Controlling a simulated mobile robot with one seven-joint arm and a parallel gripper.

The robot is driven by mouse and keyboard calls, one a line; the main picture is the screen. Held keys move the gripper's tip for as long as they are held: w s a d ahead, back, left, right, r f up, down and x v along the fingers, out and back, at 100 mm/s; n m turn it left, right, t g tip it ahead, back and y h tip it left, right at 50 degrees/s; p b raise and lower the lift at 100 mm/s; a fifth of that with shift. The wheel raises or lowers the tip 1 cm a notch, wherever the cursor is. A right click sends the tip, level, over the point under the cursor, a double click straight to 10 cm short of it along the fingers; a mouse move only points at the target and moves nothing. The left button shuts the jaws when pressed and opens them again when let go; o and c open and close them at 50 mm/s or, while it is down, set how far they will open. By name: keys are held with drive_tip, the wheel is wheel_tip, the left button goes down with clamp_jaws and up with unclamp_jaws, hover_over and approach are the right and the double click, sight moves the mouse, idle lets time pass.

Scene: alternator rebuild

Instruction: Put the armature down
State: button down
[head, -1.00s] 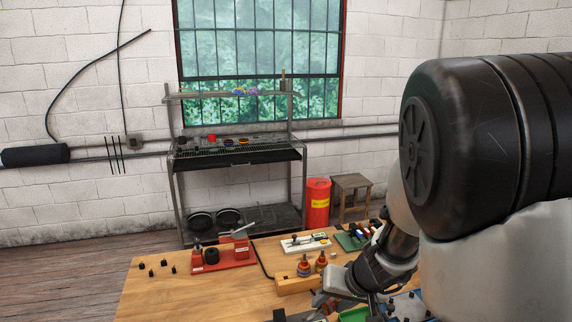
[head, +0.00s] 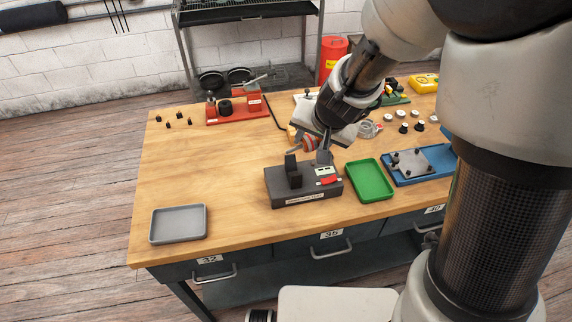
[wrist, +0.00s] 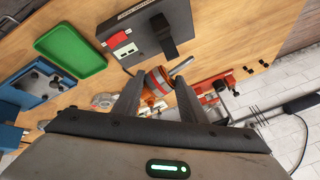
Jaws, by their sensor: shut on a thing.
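The armature (head: 309,144), an orange-red and silver cylinder with a thin metal shaft, is held in my gripper (head: 316,150). In the wrist view the armature (wrist: 157,80) lies between the two dark fingertips of my gripper (wrist: 157,88), its shaft pointing up and right. My gripper is shut on it. The armature is near the upright posts of a dark grey tester block (head: 305,195) with a white label and a red switch. The tester also shows in the wrist view (wrist: 130,32). I cannot tell whether the armature touches the posts.
A green tray (head: 369,180) and a blue fixture (head: 432,176) lie right of the tester. An empty grey tray (head: 178,224) is at the front left. A red fixture (head: 238,109) and small black parts (head: 171,120) are at the back. The left-middle tabletop (head: 215,165) is clear.

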drive_tip(key=shift+w+a+r+m, duration=0.1)
drive_tip(key=shift+a+r+m, duration=0.15)
drive_tip(key=shift+a, duration=0.6)
drive_tip(key=shift+w+a+r+m, duration=0.15)
drive_tip(key=shift+a+r, duration=0.2)
drive_tip(key=shift+a, duration=0.45)
wheel_tip(320, 180, down, 10)
drive_tip(key=b, duration=0.6)
drive_tip(key=shift+r, duration=0.2)
drive_tip(key=shift+f+b, duration=0.15)
drive_tip(key=shift+b, duration=0.15)
drive_tip(key=c, duration=1.1)
unclamp_jaws()
drive_tip(key=shift+s, duration=0.1)
drive_tip(key=shift+f, duration=0.15)
